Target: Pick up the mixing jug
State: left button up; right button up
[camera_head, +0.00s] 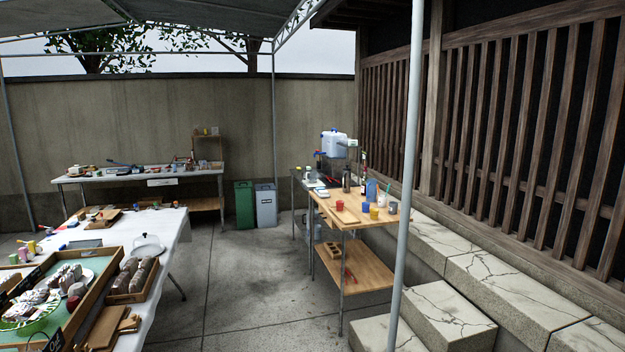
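I cannot pick out the mixing jug for certain at this distance. A blue jug-like vessel (371,190) stands upright toward the back right of the wooden cart's top (345,217); it may be the jug. Red, yellow and grey cups stand near it, and a dark flask (346,180) stands to its left. Neither of my grippers shows in the head view.
A cloth-covered table (165,222) with bakery trays fills the near left. A pale metal post (407,180) stands in front of the cart's right side. Cracked stone steps (450,318) lie at right. A long table (95,178) and bins (266,205) stand behind. The middle floor (245,285) is clear.

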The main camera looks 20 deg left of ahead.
aim_at(312, 173)
jog(key=i+j+u, duration=0.5)
jog(key=i+u, duration=0.15)
jog(key=i, duration=0.7)
jog(key=i+u, duration=0.35)
jog(key=i, duration=1.85)
jog(key=i+l, duration=0.15)
jog(key=i, duration=1.1)
jog(key=i+z, duration=0.35)
jog(key=i, duration=0.2)
jog(key=i+j+z, duration=0.3)
jog(key=i, duration=0.25)
jog(key=i+j+z, duration=0.15)
jog(key=i+z, duration=0.2)
jog(key=i, duration=0.2)
